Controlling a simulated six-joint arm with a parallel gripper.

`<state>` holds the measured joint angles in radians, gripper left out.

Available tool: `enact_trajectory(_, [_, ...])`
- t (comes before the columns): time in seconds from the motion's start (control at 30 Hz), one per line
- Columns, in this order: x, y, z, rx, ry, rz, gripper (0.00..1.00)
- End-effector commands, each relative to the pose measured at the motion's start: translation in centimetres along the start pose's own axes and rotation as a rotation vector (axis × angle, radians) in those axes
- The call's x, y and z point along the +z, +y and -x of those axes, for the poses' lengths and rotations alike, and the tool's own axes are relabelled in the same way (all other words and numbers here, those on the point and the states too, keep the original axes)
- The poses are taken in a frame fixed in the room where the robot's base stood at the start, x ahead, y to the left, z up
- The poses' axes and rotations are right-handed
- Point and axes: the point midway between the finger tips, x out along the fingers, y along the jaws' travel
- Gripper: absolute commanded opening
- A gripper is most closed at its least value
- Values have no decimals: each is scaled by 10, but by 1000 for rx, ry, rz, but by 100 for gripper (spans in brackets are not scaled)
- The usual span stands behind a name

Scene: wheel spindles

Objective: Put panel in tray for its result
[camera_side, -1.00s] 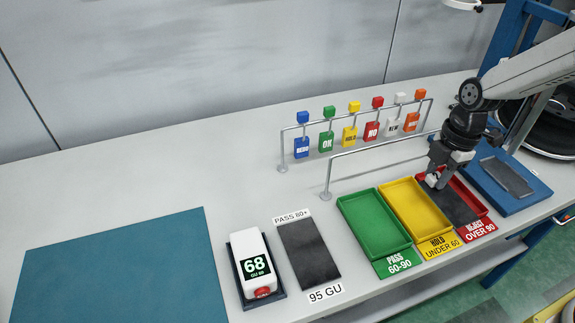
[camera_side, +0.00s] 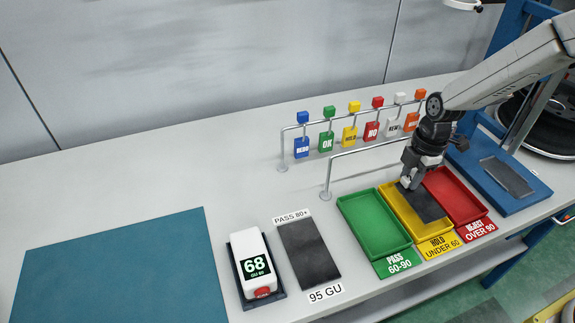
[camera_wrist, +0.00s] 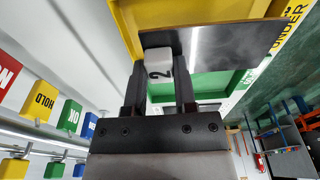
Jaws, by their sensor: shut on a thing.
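My gripper (camera_side: 409,178) is shut on a dark flat panel (camera_side: 426,205). The panel is over the yellow tray (camera_side: 390,193), labelled HOLD UNDER 60; I cannot tell whether it touches it. In the wrist view the gripper (camera_wrist: 160,75) grips a pale block marked 2 at the edge of the panel (camera_wrist: 225,48). The green tray (camera_side: 350,202), labelled PASS 60-90, is empty to the left. The red tray (camera_side: 474,188), labelled REJECT OVER 90, is at right and looks empty. The meter (camera_side: 255,265) reads 68 GU.
A dark plate (camera_side: 307,255) marked 95 GU lies beside the meter, under a PASS 80+ label. A rail (camera_side: 385,147) and a rack of coloured tags (camera_side: 350,135) stand behind the trays. A blue holder (camera_side: 500,180) with a dark plate is at right. A teal mat (camera_side: 120,270) lies clear at left.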

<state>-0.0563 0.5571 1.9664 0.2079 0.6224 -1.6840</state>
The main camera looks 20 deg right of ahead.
Motion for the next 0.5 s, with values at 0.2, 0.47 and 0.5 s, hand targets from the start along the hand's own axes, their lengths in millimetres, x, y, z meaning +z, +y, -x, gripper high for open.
enact_trajectory(0.2, [1,5,-13,-4,0,0,0])
enact_trajectory(0.47, [4,5,-35,-1,0,0,0])
enact_trajectory(0.5, [4,5,-36,-1,0,0,0])
